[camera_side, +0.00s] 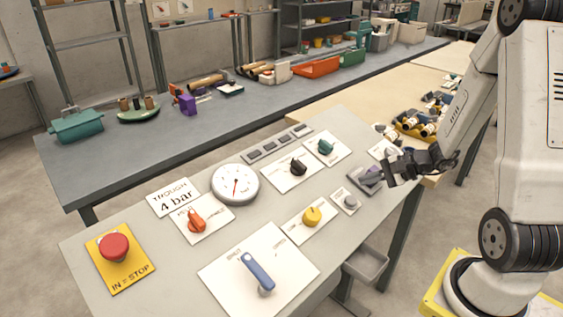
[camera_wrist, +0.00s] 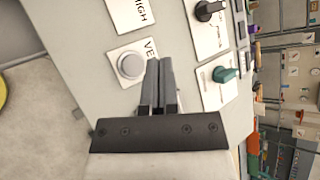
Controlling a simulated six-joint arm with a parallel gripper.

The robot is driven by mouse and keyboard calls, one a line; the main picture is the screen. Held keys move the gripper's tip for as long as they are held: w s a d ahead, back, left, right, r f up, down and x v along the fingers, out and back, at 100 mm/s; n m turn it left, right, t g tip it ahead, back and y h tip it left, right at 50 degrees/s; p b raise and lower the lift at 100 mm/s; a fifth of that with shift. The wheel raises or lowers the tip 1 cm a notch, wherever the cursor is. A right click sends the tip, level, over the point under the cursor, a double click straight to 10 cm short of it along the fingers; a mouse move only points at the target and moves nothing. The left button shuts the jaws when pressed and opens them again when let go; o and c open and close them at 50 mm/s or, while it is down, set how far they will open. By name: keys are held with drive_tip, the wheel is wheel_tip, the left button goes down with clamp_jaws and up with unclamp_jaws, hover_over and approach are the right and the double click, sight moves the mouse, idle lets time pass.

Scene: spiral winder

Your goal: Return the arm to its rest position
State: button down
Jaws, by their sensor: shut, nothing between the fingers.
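My gripper (camera_side: 390,176) is at the right edge of the grey panel table (camera_side: 140,290) in the side view, above the table's far right part. In the wrist view the two fingers of my gripper (camera_wrist: 158,72) lie together, shut and empty. They point over the panel between a grey round button (camera_wrist: 130,65) and a green knob (camera_wrist: 224,74). The arm reaches out to the left from its base. I cannot tell the exact height of the fingers over the panel.
The panel carries a red stop button (camera_side: 114,247), a blue lever (camera_side: 258,272), a yellow knob (camera_side: 312,215), a red knob (camera_side: 196,220), a black knob (camera_side: 298,168) and a round gauge (camera_side: 235,184). A grey bin (camera_side: 366,264) hangs below the panel's right edge. A long bench (camera_side: 150,150) stands behind.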

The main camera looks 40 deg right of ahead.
idle(0.3)
drive_tip(key=s+a+n+g+h, duration=0.3)
drive_tip(key=a+n+g+h, duration=0.3)
drive_tip(key=a+n, duration=0.7)
drive_tip(key=r+n+g, duration=0.1)
drive_tip(key=n, duration=0.3)
drive_tip(key=shift+a+n+h, duration=0.25)
drive_tip(key=shift+n+h, duration=0.05)
drive_tip(key=shift+f, duration=0.1)
idle(1.0)
